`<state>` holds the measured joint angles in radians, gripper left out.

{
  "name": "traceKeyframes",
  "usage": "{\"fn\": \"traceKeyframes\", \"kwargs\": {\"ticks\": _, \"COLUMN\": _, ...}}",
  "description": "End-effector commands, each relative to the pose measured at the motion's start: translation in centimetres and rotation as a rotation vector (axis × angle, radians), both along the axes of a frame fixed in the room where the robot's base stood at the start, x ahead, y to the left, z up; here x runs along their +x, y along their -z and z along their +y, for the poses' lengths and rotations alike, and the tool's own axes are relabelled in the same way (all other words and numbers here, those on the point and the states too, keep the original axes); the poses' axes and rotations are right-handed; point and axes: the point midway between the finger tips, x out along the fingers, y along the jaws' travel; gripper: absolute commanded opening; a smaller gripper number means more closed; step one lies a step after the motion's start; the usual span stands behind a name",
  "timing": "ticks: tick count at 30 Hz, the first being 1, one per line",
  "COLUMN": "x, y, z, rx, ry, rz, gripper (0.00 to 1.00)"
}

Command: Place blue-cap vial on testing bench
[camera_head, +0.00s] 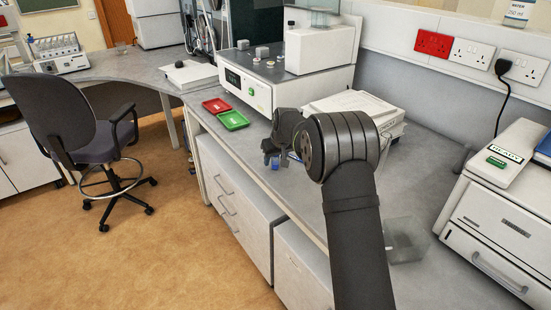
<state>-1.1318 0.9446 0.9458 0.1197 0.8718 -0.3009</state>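My gripper (275,156) is over the grey bench (297,196), near its front edge, with its fingers pointing down. A small blue item (275,164), which looks like the blue cap of a vial, shows at the fingertips. The vial's body cannot be made out. At this size I cannot tell whether the fingers are closed on it or only around it, or whether it touches the bench.
A red tray (216,105) and a green tray (233,120) lie left of my gripper, before a white instrument (262,95). A clear box (404,240) and a white machine (500,215) stand right.

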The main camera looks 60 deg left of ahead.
Motion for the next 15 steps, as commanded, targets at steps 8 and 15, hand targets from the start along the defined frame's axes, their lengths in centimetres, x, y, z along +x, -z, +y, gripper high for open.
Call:
{"fn": "traceKeyframes", "kwargs": {"ticks": 8, "x": 0.0, "y": -1.3, "z": -0.3, "rx": 0.002, "ry": 0.000, "rz": 0.000, "gripper": 0.48}}
{"fn": "traceKeyframes", "kwargs": {"ticks": 15, "x": -0.4, "y": -5.8, "z": -2.1, "rx": 0.003, "ry": 0.000, "rz": -0.001, "gripper": 0.48}}
